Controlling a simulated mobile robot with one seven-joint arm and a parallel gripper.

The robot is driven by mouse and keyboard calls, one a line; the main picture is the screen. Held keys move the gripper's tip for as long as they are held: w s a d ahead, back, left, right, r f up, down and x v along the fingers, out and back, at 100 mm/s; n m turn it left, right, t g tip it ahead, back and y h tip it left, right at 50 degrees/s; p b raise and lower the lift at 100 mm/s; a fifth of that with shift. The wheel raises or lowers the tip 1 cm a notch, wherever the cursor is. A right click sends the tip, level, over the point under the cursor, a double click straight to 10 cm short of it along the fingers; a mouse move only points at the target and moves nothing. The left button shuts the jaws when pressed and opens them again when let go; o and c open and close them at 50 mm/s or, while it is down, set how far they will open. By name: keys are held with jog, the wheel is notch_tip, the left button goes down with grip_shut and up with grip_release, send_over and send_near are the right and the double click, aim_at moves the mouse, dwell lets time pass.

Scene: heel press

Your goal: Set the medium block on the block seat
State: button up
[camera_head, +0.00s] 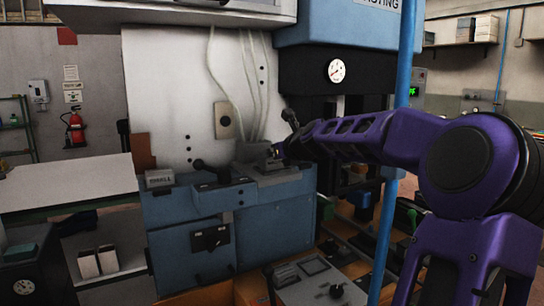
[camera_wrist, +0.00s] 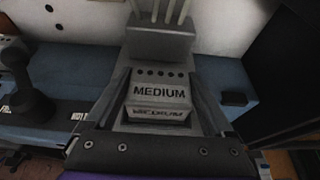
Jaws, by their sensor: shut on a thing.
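The medium block (camera_wrist: 160,92), grey with a "MEDIUM" label and a row of holes, is in the middle of the wrist view. My gripper (camera_wrist: 163,80) is shut on it, with a finger along each side. In the head view my gripper (camera_head: 276,153) is at the top of the blue machine, in front of the white panel. A grey seat (camera_head: 279,172) is below it on the machine top. In the wrist view a grey block with hoses (camera_wrist: 160,41) stands just behind the medium block. I cannot tell whether the medium block touches the seat.
A black lever (camera_head: 212,170) stands left of the seat; it also shows in the wrist view (camera_wrist: 22,85). A labelled grey block (camera_head: 159,178) sits at the machine's left end. A white table (camera_head: 70,183) is at left.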

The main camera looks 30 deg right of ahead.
jog(key=shift+f+b, duration=0.3)
jog(key=shift+f, duration=0.05)
dwell(0.4)
jog(key=o, duration=1.6)
jog(key=shift+c, duration=0.2)
jog(key=shift+s, duration=0.15)
jog(key=p+v, duration=0.1)
jog(key=v, duration=1.6)
jog(key=shift+p, duration=0.4)
jog(key=shift+s, duration=0.1)
